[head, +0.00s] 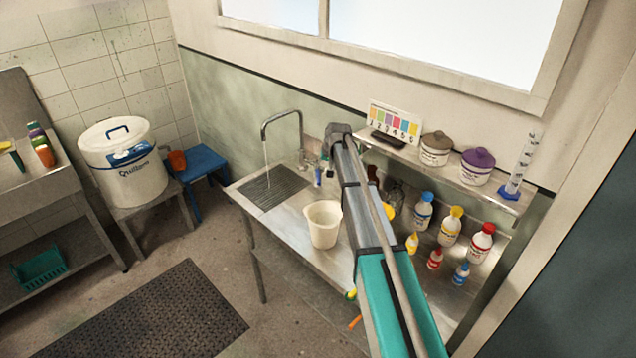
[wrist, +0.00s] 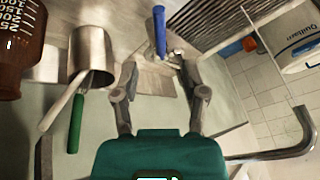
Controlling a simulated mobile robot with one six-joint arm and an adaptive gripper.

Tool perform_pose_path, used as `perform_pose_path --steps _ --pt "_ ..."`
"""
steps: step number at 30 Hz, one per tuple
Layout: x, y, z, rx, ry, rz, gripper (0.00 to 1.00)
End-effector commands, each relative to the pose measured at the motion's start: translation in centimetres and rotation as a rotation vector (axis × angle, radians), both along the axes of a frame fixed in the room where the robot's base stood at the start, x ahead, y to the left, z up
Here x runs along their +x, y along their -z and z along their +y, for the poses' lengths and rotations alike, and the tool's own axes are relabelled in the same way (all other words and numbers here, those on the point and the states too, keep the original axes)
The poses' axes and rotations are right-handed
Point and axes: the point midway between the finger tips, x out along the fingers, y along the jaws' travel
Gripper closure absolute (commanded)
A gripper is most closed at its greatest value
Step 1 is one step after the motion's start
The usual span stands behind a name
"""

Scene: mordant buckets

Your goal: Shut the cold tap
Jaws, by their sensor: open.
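The cold tap's blue lever (head: 318,177) stands at the back of the steel sink counter, right of the curved spout (head: 282,119). A thin stream of water (head: 266,163) falls from the spout toward the slatted drain. In the wrist view the blue lever (wrist: 160,31) lies just beyond and between the fingertips of my gripper (wrist: 156,62). My gripper is open, with a finger on either side of the tap's base. I cannot tell whether either finger touches it. In the head view my arm hides part of the tap area. The spout also shows in the wrist view (wrist: 285,151).
A white bucket (head: 323,224) stands on the counter. A metal pot (wrist: 91,54), a green-handled tool (wrist: 75,122) and a brown bottle (wrist: 20,48) are close left of my gripper in the wrist view. A shelf (head: 440,176) with jars overhangs bottles on the right.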

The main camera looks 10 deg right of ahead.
Motion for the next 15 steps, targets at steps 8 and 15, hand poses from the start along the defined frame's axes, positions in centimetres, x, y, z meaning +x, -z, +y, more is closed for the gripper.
perform_pose_path --steps 8,15 --pt "1.0 2.6 0.3 0.000 0.000 0.000 0.43" --pt "1.8 4.4 0.5 0.000 0.000 0.000 0.43"
